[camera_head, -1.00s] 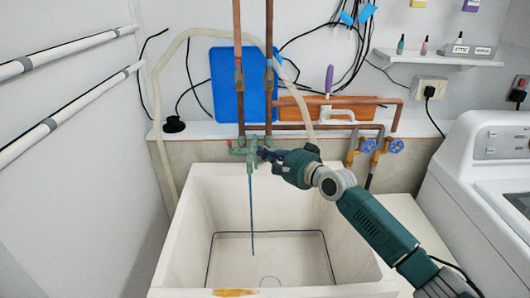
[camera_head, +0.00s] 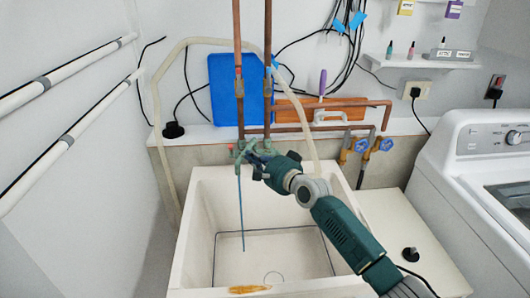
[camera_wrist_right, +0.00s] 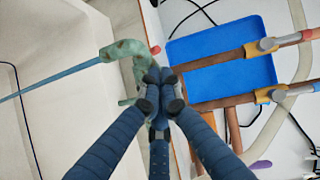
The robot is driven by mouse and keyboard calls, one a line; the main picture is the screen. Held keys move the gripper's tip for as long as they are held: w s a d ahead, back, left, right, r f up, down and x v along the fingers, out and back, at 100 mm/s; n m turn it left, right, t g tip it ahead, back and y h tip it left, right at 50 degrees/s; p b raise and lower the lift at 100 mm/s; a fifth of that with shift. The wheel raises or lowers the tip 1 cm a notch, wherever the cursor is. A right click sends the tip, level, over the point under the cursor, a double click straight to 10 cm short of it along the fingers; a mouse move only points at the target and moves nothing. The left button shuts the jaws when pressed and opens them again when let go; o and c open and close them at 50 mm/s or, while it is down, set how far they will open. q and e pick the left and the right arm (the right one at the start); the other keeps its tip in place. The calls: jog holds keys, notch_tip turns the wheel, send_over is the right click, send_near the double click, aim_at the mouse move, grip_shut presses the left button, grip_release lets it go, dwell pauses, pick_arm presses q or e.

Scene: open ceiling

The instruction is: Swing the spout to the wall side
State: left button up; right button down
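The spout (camera_head: 240,152) is a green, weathered faucet part at the back of the white sink (camera_head: 186,225). A thin blue stream (camera_head: 242,215) hangs from its end into the basin, near the left side. In the right wrist view the spout (camera_wrist_right: 125,50) curves to the left, with the stream (camera_wrist_right: 55,82) running off its tip. My right gripper (camera_head: 255,155) is at the spout's right side. In the right wrist view its blue fingertips (camera_wrist_right: 160,76) are together against or very near the spout. The contact point is hidden. My left gripper is out of view.
Copper pipes (camera_head: 268,90) rise behind the faucet, with a blue board (camera_head: 226,90) on the wall. Blue-handled valves (camera_head: 385,144) and a pale hose (camera_head: 315,155) are right of the faucet. A white washer (camera_head: 450,190) stands at the right.

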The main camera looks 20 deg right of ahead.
aim_at(240, 157)
jog(key=a, duration=0.1)
jog(key=w+a, duration=0.1)
jog(key=a, duration=0.1)
jog(key=shift+w+f, duration=0.1)
jog(key=shift+w, duration=0.2)
jog(key=shift+w+a, duration=0.25)
jog(key=shift+a, duration=0.1)
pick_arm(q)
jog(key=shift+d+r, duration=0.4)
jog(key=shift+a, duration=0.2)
